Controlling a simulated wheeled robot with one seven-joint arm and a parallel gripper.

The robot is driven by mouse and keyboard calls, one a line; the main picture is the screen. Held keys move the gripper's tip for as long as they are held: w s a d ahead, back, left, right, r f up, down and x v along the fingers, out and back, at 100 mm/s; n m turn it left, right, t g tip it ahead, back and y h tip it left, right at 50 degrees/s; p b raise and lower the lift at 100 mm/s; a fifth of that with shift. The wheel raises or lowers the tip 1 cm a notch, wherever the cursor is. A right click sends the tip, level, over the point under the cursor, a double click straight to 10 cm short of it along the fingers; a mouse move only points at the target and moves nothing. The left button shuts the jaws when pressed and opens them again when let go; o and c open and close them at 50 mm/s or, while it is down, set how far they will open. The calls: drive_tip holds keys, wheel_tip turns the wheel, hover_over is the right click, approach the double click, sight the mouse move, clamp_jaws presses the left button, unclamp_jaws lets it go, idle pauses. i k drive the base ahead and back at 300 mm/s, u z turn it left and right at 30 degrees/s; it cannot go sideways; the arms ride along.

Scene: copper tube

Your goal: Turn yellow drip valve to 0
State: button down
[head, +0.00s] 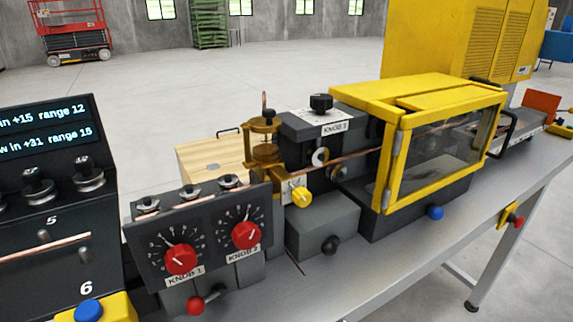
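The yellow drip valve (301,197) is a small yellow knob near the middle of the head view. It sits on the front of a pale plate (289,187), just below the brass oiler (263,140). Any marks around the valve are too small to read, so I cannot tell its setting. A copper tube (340,162) runs above and behind the valve. My gripper is not in view.
Left of the valve is a grey panel with two red knobs (181,260). A grey box (322,222) stands below right, and a yellow-framed guard (445,150) further right. A display unit (45,140) stands far left.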

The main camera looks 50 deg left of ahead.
sight(300, 196)
drive_tip(key=u, duration=2)
drive_tip(key=k, duration=0.45)
drive_tip(key=u, duration=0.25)
drive_tip(key=i, duration=0.5)
